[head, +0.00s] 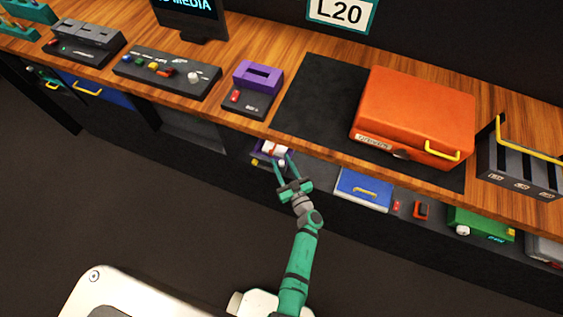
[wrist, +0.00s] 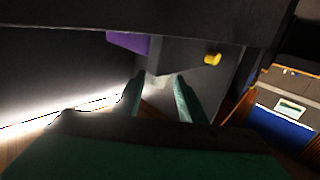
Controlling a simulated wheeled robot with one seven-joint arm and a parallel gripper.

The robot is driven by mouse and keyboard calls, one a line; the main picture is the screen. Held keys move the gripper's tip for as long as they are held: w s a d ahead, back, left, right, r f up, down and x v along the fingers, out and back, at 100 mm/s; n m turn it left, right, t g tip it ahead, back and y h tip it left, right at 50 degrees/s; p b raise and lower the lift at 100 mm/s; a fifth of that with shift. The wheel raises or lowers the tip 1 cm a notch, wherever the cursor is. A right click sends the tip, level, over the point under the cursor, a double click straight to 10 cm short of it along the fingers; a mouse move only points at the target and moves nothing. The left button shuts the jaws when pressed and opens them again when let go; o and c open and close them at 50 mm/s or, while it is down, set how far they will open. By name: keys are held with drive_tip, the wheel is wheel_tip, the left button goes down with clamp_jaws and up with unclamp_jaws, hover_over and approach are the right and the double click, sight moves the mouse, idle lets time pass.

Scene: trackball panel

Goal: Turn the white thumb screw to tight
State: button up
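A small dark panel unit (head: 258,160) with purple, red, white and yellow parts sits on the shelf below the worktop. A white part (head: 270,147), likely the thumb screw, shows at its top; its exact shape is too small to tell. My gripper (head: 281,160) reaches up to the unit with its two green fingers apart. In the wrist view, my gripper (wrist: 158,80) has a pale, blurred part (wrist: 154,79) between or just beyond its fingertips. I cannot tell whether the fingers touch it. A purple block (wrist: 128,42) and a yellow knob (wrist: 212,59) are close by.
The wooden worktop (head: 225,113) overhangs the shelf above my gripper. To the right on the shelf are a blue box (head: 362,189) and a green box (head: 482,222) with a white knob (head: 462,230). An orange case (head: 415,115) lies on the worktop. The floor is clear.

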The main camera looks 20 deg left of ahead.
drive_tip(key=shift+w+a, duration=0.2)
clamp_jaws()
